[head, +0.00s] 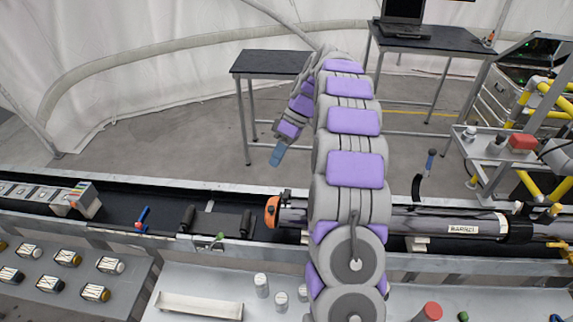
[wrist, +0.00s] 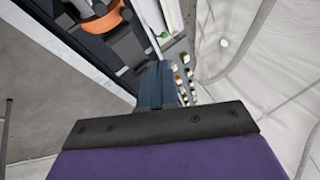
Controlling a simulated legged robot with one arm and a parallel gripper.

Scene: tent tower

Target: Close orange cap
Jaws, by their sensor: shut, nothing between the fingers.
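The orange cap (head: 272,212) is at the left end of a long dark tube (head: 445,222) lying along the bench. I cannot tell from this view whether it is open or closed. My arm hides part of the tube.
A dark channel (head: 165,212) runs left of the cap, with a blue-and-red item (head: 142,218) in it. A black table (head: 270,63) stands behind. Yellow pipes and a shelf with a red block (head: 523,142) are at right. Open floor lies behind the bench.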

